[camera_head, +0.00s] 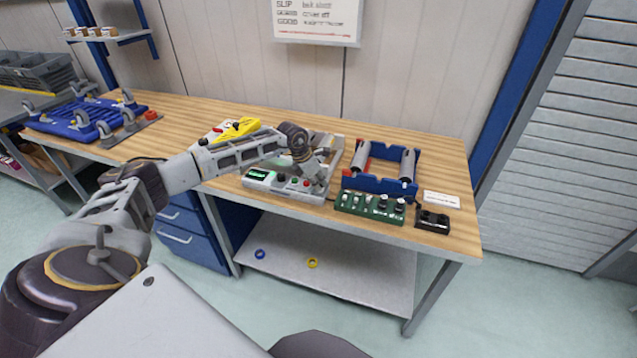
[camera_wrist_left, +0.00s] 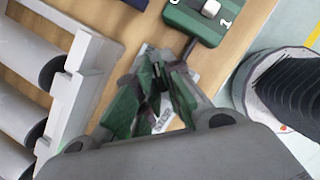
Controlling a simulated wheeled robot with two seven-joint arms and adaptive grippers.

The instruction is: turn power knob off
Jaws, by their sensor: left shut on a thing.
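A grey control box (camera_head: 262,178) with a green-lit display and coloured buttons sits at the table's front edge in the head view. My left gripper (camera_head: 315,183) points down onto its right end. In the left wrist view the fingers (camera_wrist_left: 157,82) are closed together at the box's panel, shut on the power knob. The knob itself is hidden between the fingers, so I cannot tell which way it points. A small white label with dark lettering (camera_wrist_left: 163,121) shows between the finger links. My right gripper is not in view.
Right of the grey box stand a green switch panel (camera_head: 371,206), also in the left wrist view (camera_wrist_left: 197,22), a blue roller frame (camera_head: 377,185) and a small black box (camera_head: 432,220). A yellow tool (camera_head: 237,130) lies behind my left forearm. The table's right end is mostly clear.

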